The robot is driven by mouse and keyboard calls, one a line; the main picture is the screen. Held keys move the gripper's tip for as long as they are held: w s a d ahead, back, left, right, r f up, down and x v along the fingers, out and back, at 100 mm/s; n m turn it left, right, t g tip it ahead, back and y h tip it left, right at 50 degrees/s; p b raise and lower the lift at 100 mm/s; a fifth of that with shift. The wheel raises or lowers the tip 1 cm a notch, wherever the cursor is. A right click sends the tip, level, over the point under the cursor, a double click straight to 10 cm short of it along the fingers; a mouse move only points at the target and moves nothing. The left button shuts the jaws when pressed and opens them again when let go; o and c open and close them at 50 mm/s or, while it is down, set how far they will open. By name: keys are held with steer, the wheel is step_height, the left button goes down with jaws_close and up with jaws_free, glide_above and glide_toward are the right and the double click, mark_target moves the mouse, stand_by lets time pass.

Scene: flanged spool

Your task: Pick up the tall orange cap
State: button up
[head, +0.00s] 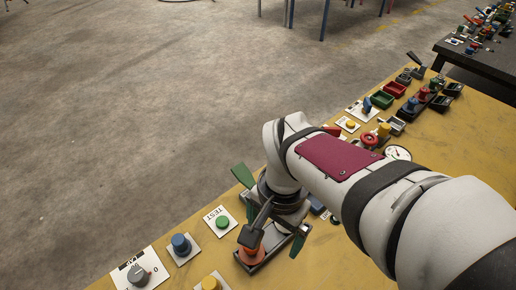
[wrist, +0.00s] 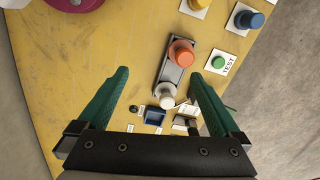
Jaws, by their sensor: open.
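The orange cap (wrist: 182,52) is round, with a wider base ring, and stands on a narrow grey plate in the wrist view. It also shows in the head view (head: 250,258), partly hidden behind a dark part of my wrist. A pale grey cap (wrist: 168,96) stands at the other end of the same plate. My gripper (wrist: 159,74) is open and empty, its green fingers wide apart. The orange cap lies beyond the fingertips in the wrist view, nearer the right finger. The pale cap shows between the fingers. Neither finger visibly touches a cap.
A blue knob (head: 181,244), a green TEST button (head: 222,222) and a grey rotary knob (head: 138,275) stand near the yellow table's (head: 470,150) edge. A blue tray (wrist: 158,114) shows between the fingers. Coloured trays and knobs crowd the far end. Bare table shows left in the wrist view.

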glide_above(248, 257)
steer(key=w, duration=0.1)
step_height(248, 257, down, 2)
steer(key=shift+m+h, duration=0.3)
steer(key=f, duration=1.6)
steer(key=shift+w+d, duration=0.2)
steer(key=shift+d, duration=0.2)
jaws_close()
